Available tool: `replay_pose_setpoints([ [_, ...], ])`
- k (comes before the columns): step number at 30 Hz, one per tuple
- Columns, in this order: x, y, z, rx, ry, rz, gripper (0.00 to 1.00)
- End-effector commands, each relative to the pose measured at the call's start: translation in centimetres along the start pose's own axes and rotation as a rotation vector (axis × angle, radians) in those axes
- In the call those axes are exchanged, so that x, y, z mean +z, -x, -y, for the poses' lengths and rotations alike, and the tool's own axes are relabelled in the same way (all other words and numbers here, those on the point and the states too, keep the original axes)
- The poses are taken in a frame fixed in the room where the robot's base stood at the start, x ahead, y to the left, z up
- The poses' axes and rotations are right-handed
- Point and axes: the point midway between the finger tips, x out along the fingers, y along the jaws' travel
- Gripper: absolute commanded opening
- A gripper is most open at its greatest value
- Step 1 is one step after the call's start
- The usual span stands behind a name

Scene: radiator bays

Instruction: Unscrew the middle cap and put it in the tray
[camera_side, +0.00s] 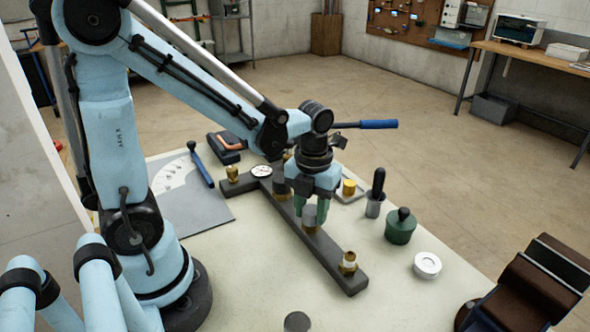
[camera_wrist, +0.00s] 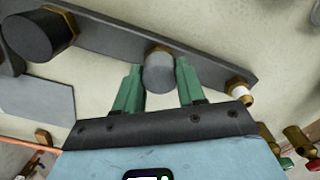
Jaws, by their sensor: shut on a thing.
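A dark manifold bar (camera_side: 328,256) lies across the pale table. My gripper (camera_side: 313,205) points down over it, its green fingers on either side of the grey middle cap (camera_side: 309,217). In the wrist view the middle cap (camera_wrist: 159,72) sits between the fingers (camera_wrist: 158,90), by the bar, with a little brass showing at its base. A darker cap (camera_wrist: 28,36) on a brass hex is to its left; it also shows behind my gripper in the side view (camera_side: 280,187). The near brass fitting (camera_side: 348,262) has no grey cap. A small tray (camera_side: 357,197) is partly hidden behind my gripper.
A black-handled tool (camera_side: 376,192), a green pot (camera_side: 400,228) and a white round item (camera_side: 427,264) stand right of the bar. A dark cylinder (camera_side: 297,321) is at the front edge. A yellow piece (camera_side: 349,187) is at the tray. The front table area is mostly clear.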

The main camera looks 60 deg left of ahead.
Motion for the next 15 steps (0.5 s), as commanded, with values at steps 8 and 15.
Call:
replay_pose_setpoints([
  [8,-0.01,0.02,-0.01,0.000,0.128,0.000,0.00],
  [15,-0.01,0.04,-0.01,0.000,0.443,0.000,0.00],
])
